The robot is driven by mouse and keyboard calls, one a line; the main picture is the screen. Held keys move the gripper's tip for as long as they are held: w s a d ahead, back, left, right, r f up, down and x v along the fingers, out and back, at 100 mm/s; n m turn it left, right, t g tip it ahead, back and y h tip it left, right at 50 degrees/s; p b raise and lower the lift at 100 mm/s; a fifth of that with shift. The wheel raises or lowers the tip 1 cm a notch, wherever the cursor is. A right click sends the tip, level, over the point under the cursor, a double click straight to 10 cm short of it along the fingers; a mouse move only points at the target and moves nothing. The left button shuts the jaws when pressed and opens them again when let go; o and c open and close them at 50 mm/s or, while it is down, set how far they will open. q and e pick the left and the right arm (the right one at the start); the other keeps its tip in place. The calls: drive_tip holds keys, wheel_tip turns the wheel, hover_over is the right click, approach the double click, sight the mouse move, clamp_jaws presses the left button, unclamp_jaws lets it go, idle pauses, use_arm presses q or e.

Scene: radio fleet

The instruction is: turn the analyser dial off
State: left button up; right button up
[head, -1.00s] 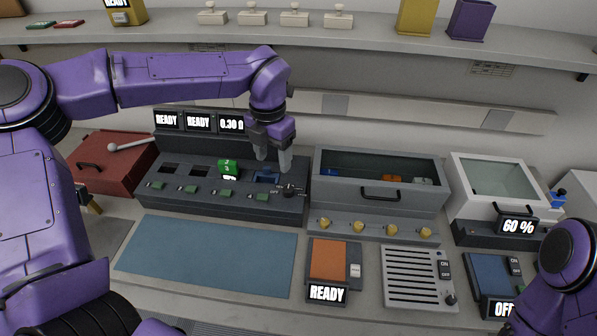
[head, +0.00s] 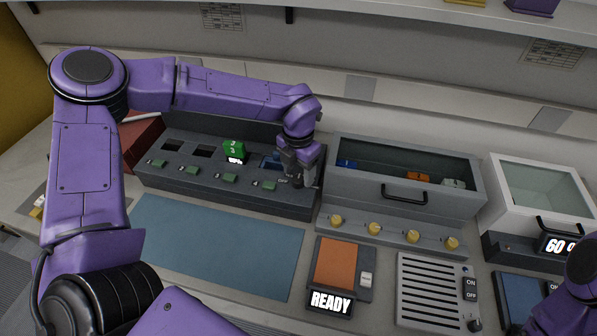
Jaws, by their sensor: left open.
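The dark grey analyser (head: 255,199) stands at the back left with several green switches along its front and slots above. A green block (head: 234,148) stands up from one slot, and a blue piece (head: 270,160) sits in the slot at the right. My left gripper (head: 297,178) is open and low over the analyser's right end, fingers pointing down at the dial. The gripper largely hides the dial; only part of its label shows beside the fingers. I cannot tell whether the fingers touch it or where it points. Only part of my right arm shows at lower right.
A grey bin (head: 352,189) with a handle stands close to the right of the analyser, with yellow knobs in front. A blue mat (head: 215,245) lies clear before the analyser. An orange-topped READY device (head: 336,262) and a slotted panel (head: 430,290) are in front.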

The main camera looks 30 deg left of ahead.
use_arm(q)
wheel_tip(320, 180, down, 2)
drive_tip(key=c, duration=1)
drive_tip(key=shift+c, duration=0.2)
